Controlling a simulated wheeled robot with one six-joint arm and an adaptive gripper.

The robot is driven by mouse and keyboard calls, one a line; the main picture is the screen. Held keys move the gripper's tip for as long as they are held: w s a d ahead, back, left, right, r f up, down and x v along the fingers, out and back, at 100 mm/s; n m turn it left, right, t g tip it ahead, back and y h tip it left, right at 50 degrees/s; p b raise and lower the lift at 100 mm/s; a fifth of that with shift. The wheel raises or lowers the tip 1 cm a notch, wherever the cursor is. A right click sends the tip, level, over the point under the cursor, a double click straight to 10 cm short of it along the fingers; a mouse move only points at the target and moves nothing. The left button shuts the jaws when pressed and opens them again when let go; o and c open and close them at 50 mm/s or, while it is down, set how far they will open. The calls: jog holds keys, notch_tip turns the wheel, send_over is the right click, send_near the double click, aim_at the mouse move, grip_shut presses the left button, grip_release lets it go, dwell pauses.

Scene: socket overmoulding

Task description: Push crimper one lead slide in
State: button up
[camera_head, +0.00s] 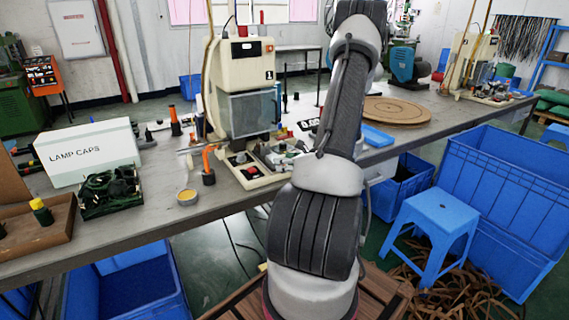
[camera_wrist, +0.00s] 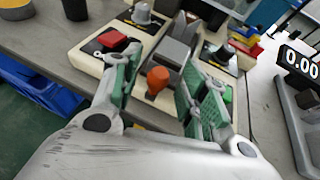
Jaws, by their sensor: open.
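Crimper one (camera_head: 240,72) is the cream machine marked 1 on the bench in the head view. Its cream base (camera_wrist: 85,58) fills the upper middle of the wrist view. An orange knob (camera_wrist: 157,80) stands on that base, in front of a grey metal block (camera_wrist: 172,52). It looks like the lead slide's handle, but I cannot be sure. My gripper (camera_wrist: 159,66) is open, its green-padded fingers on either side of the knob, with gaps visible. Contact at the knob cannot be told. In the head view my arm hides part of the crimper's base.
A red button (camera_wrist: 112,39) and a green button (camera_wrist: 225,92) sit near the fingers. A scale display (camera_wrist: 299,63) stands to the right. In the head view, the lamp caps box (camera_head: 92,153) and an orange-handled tool (camera_head: 208,165) are left of the crimper.

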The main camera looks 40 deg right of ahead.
aim_at(273, 155)
jog(key=shift+w+f, duration=0.15)
jog(key=shift+w, duration=0.2)
grip_shut()
jog(key=w, duration=0.3)
jog(key=w+d, duration=0.1)
jog(key=w, duration=0.2)
jog(key=w+d, duration=0.1)
jog(key=w, duration=0.2)
jog(key=shift+w+d, duration=0.25)
jog(key=shift+w, duration=0.25)
grip_release()
jog(key=shift+w, duration=0.1)
